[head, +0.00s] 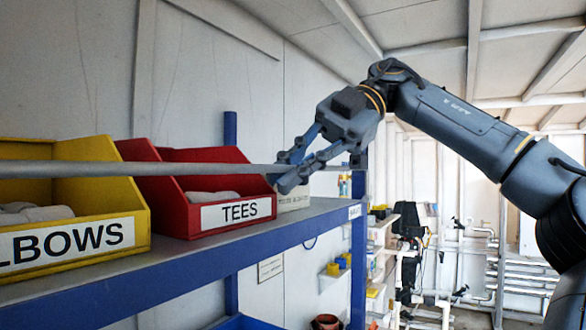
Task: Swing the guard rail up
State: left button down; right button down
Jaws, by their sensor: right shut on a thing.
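The guard rail (100,169) is a thin grey bar that runs level across the front of the blue shelf, in front of the bins. My right gripper (286,176) comes in from the right and is shut on the rail near its right part, just right of the red bin. The rail passes between its fingers. The rail's right end lies close to the blue post, partly behind the gripper. My left gripper is not in view.
A yellow bin (137,228) labelled for elbows and a red bin (180,222) labelled TEES stand on the blue shelf (255,242). A pale box (294,200) sits behind the gripper. A blue post (358,255) stands at the shelf's right end. Above the rail there is open room.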

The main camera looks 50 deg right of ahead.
jog(key=c, duration=1.4)
grip_release()
jog(key=shift+c, duration=0.2)
